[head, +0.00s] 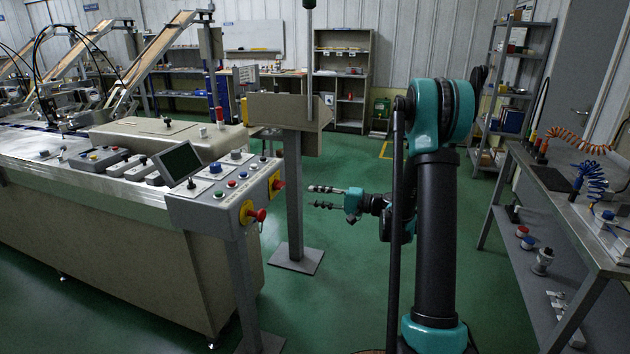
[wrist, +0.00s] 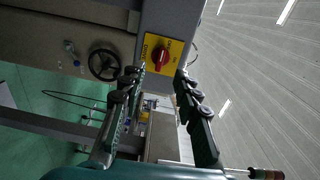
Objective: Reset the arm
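My gripper (head: 322,197) shows in the head view at the end of my teal and black arm, pointing left toward the machine's control panel. Its two fingers are spread apart with nothing between them. It hangs in free air, to the right of the panel's red knobs. In the wrist view the two fingers of my gripper (wrist: 158,88) are also apart. Beyond them is a red rotary switch (wrist: 161,57) on a yellow plate, clear of the fingers. That view is turned on its side.
The control panel (head: 205,205) with red knobs stands left of my gripper. A grey post (head: 294,200) on a floor plate stands just behind the gripper. A workbench (head: 580,225) is at the right, shelves (head: 342,80) at the back. Green floor (head: 350,290) is clear between.

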